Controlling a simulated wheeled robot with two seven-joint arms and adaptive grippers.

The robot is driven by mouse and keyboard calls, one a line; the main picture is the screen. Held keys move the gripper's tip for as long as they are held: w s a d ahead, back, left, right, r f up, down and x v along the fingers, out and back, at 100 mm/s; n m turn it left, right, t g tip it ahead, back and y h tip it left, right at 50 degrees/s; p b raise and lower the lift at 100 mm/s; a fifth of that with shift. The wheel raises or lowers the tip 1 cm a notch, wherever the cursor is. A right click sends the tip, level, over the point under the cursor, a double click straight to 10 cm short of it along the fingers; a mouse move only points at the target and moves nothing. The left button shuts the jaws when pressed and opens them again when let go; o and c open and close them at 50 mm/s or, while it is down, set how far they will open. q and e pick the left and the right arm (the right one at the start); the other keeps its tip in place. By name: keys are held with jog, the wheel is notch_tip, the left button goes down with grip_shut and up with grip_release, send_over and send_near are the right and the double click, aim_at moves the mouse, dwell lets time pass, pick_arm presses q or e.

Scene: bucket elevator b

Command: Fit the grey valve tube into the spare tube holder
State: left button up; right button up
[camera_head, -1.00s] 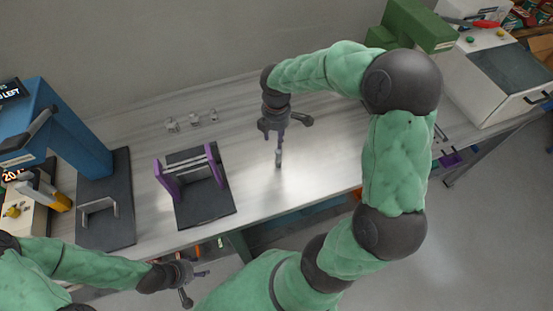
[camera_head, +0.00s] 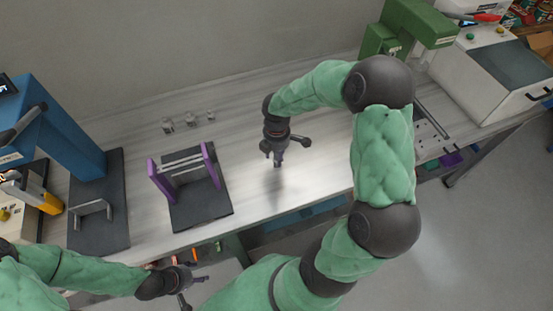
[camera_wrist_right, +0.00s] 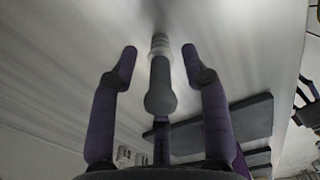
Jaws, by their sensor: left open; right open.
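A grey tube (camera_wrist_right: 160,92) with a pale ringed end shows between the spread fingers of my right gripper (camera_wrist_right: 158,62) in the right wrist view. There is a gap on each side, so the fingers do not touch it. In the head view my right gripper (camera_head: 277,157) points down over the bare middle of the table and hides most of the tube. A stand with purple uprights and metal bars (camera_head: 208,160) is left of it; I cannot tell whether this is the spare tube holder. My left gripper (camera_head: 188,283) is open and empty, off the table's front edge.
Several small clear pieces (camera_head: 190,122) stand behind the purple stand. A blue machine (camera_head: 70,130) on a dark base is at the left. A green device (camera_head: 415,28) and a white lidded box (camera_head: 490,70) are at the right. The table between is clear.

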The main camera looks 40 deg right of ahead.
jog(key=shift+r, duration=0.1)
grip_shut()
jog(key=shift+r, duration=0.15)
